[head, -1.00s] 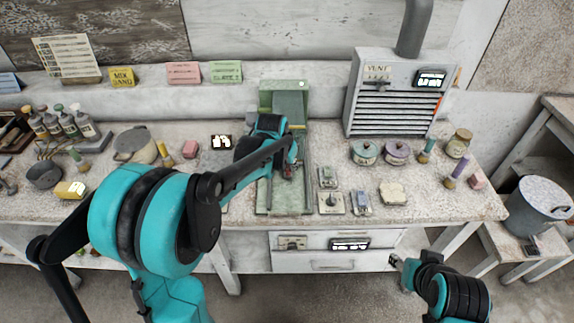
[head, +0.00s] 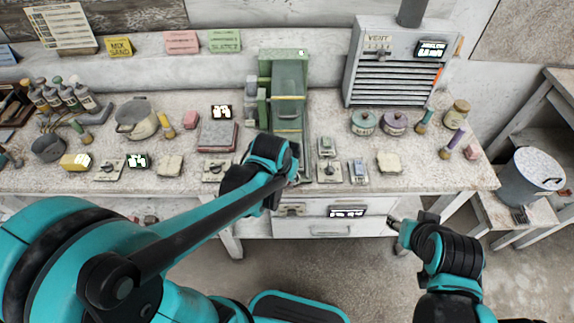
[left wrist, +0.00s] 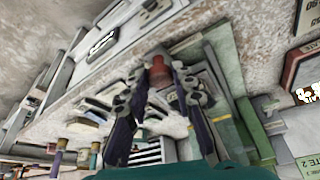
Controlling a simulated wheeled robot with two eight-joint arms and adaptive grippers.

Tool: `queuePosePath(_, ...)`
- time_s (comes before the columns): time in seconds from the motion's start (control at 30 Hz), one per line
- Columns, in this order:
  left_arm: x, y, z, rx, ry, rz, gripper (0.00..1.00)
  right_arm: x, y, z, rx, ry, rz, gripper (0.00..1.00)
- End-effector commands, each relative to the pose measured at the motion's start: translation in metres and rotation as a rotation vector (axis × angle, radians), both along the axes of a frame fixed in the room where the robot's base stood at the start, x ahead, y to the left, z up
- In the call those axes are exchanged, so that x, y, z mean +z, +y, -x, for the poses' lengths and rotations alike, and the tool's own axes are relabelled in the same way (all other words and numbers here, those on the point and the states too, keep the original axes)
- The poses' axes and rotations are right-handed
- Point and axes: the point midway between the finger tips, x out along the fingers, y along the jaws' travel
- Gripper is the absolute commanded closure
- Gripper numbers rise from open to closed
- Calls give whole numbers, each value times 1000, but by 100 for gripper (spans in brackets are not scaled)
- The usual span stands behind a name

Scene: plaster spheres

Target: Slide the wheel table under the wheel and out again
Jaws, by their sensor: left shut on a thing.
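The green wheel machine (head: 287,75) stands at the middle of the bench, with a grey block on its left side. My left gripper (head: 290,180) is at the machine's front end, near the bench's front edge. In the left wrist view its fingers (left wrist: 155,85) are closed around a red knob (left wrist: 158,70). Green rails of the machine (left wrist: 225,75) run beside the fingers. The arm hides the machine's front in the head view, and I cannot make out the wheel itself. My right gripper (head: 397,224) hangs in front of the bench, away from the machine; its jaws are too small to read.
Small switch boxes (head: 328,172) sit close to the machine's right. A grey vent unit (head: 405,65) stands behind right. Lidded pots (head: 364,122) are in front of it. A stacked plate block (head: 217,135) lies left of the machine. A drawer (head: 325,229) is below.

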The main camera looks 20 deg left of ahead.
Motion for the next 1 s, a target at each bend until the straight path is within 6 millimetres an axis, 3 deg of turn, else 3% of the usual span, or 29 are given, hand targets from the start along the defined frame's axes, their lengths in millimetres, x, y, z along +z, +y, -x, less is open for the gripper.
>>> queuePosePath(0.4, -1, -2, 6, -1, 5, 1, 100, 1, 0, 0, 0, 0, 0, 55)
queuePosePath(0.43, -1, -2, 6, -1, 6, 1, 72, 1, 0, 0, 0, 0, 0, 55)
queuePosePath(0.47, -1, -2, 6, -1, 6, 1, 66, 1, 0, 0, 0, 0, 0, 55)
queuePosePath(0.8, 2, -1, 5, 0, 2, 1, 66, 1, 0, 0, 0, 0, 0, 55)
queuePosePath(1.0, 20, 0, 13, 0, 2, 1, 66, 1, 0, 0, 0, 0, 0, 55)
